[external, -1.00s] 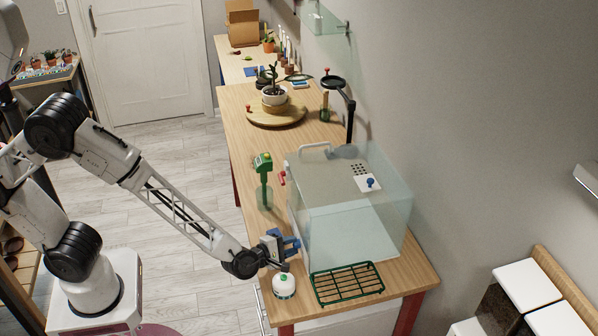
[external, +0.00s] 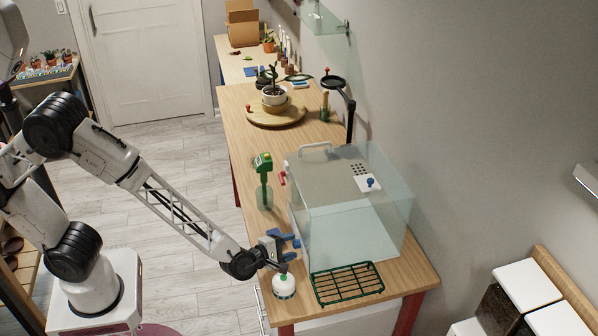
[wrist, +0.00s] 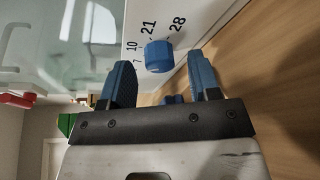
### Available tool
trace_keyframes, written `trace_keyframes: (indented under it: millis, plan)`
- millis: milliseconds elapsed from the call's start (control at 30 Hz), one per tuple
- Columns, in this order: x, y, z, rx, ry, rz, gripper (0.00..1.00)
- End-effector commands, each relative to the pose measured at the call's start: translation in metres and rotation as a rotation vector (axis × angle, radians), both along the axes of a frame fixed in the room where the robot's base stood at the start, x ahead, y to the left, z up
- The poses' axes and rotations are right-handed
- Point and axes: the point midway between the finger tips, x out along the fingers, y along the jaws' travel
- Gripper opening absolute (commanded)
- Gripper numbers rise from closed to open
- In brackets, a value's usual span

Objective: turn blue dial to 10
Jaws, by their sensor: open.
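The blue dial (wrist: 158,57) is a round knob on a white panel printed with 7, 10, 21 and 28. In the wrist view it lies just beyond and between my fingertips, close to the 10 and 21; I cannot make out a pointer on it. My gripper (wrist: 162,72) is open, with one blue finger on each side of the dial's line and no clear contact. In the external view my gripper (external: 292,245) is at the near left side of the clear glass case (external: 350,235); the numbered dial is not clearly visible there.
A green wire rack (external: 347,283) lies right of my gripper, and a small white round container (external: 284,286) stands just below it. A green-topped spray bottle (external: 264,180) stands behind. Another blue knob (external: 371,182) sits on a white plate on the case's lid.

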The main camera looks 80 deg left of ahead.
Motion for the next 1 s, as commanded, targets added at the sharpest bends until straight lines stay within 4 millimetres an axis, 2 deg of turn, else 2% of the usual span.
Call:
trace_keyframes:
  millis: [600,1000]
  plan:
    - [-0.061,-0.020,0.012,0.001,0.001,-0.001,0.56]
    - [-0.068,-0.023,0.014,0.000,0.000,0.000,0.56]
